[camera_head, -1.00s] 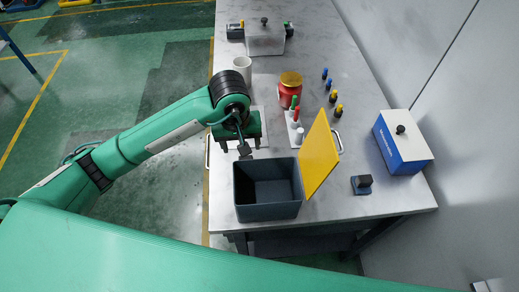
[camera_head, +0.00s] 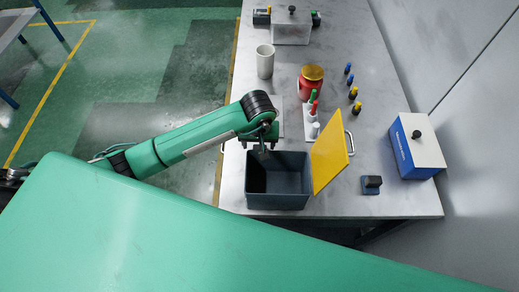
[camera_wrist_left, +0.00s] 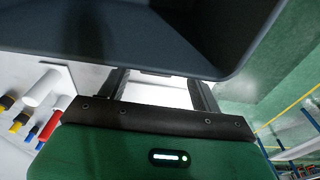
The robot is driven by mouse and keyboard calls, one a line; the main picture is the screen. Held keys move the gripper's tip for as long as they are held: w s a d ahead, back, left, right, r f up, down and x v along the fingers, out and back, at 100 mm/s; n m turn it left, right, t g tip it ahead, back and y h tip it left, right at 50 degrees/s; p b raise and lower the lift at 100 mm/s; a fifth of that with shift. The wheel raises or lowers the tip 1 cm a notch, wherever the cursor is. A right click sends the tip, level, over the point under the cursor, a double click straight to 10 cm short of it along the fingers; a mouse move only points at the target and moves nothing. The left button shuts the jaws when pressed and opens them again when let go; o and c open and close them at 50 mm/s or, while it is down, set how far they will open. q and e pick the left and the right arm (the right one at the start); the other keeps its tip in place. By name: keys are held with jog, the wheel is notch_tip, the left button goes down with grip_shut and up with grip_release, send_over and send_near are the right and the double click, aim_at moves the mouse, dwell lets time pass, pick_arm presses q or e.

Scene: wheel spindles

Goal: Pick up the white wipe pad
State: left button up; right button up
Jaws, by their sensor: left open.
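A flat pale piece (camera_head: 281,116), which may be the white wipe pad, shows in the head view just right of my left wrist, mostly hidden by it. My left gripper (camera_head: 263,147) is open and points down at the back left edge of the dark open box (camera_head: 278,201). In the left wrist view, a white flat surface (camera_wrist_left: 155,92) shows between the open fingers (camera_wrist_left: 158,76); I cannot tell whether it is the pad. The box's underside or wall (camera_wrist_left: 240,30) fills the top there. My right gripper is not in view.
A yellow lid (camera_head: 328,152) stands tilted at the box's right. A marker holder (camera_head: 310,125), red jar (camera_head: 311,83) and white cup (camera_head: 265,62) stand behind. A blue-and-white box (camera_head: 416,147) is at the right.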

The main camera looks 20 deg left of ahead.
pick_arm(q)
jog(key=f, duration=0.1)
jog(key=f+p, duration=0.1)
jog(key=f, duration=0.1)
jog(key=shift+w+d, duration=0.15)
jog(key=shift+d, duration=0.05)
jog(key=shift+a+f, duration=0.1)
jog(key=shift+f, duration=0.3)
jog(key=c, duration=1)
jog(key=shift+o, duration=0.2)
jog(key=shift+w+r, duration=0.1)
jog(key=shift+r, duration=0.1)
jog(key=shift+r, duration=0.3)
notch_tip(320, 180, up, 19)
jog(key=b, duration=0.5)
